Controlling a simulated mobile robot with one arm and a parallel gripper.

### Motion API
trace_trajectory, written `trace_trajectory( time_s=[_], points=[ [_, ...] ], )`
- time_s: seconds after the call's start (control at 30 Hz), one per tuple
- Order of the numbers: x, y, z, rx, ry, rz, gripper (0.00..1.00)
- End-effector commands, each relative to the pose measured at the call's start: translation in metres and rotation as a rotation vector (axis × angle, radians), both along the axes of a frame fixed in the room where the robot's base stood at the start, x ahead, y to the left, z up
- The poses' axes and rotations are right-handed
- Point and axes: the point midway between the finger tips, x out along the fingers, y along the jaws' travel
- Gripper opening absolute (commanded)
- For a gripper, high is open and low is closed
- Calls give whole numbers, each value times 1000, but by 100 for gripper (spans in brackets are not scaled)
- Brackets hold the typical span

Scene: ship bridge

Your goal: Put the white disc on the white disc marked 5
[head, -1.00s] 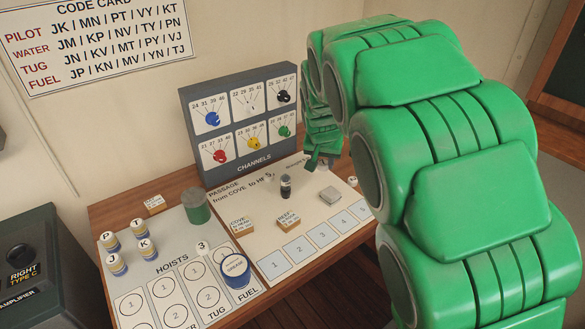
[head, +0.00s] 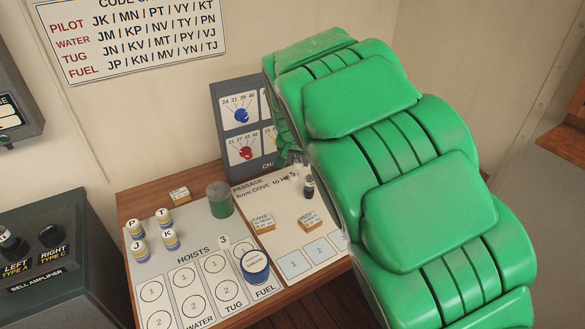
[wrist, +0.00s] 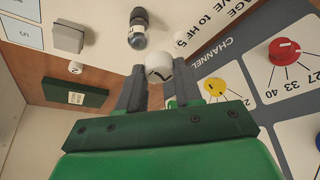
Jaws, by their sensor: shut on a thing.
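My gripper (wrist: 158,82) is shut on a white disc (wrist: 158,68), held between the fingertips in the wrist view; a dark mark shows on it, which I cannot read surely.
A dark small bottle (wrist: 138,30) and a grey block (wrist: 68,38) stand near the gripper. The channels panel (head: 228,110) rises behind. A green cylinder (head: 219,200), a blue-rimmed drum (head: 255,267) and several lettered pieces stand on the left board. A disc marked 3 (head: 222,241) is there too.

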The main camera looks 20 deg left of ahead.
Motion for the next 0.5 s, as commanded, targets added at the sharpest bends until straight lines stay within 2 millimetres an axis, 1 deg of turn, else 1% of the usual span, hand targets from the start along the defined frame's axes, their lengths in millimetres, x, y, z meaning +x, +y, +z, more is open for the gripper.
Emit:
trace_trajectory(
  time_s=[0.03,0.4,0.5],
  points=[
    [6,2,-3,0,0,-1,6],
    [42,19,-21,1,-1,-1,6],
    [49,22,-32,-1,1,-1,6]
  ],
)
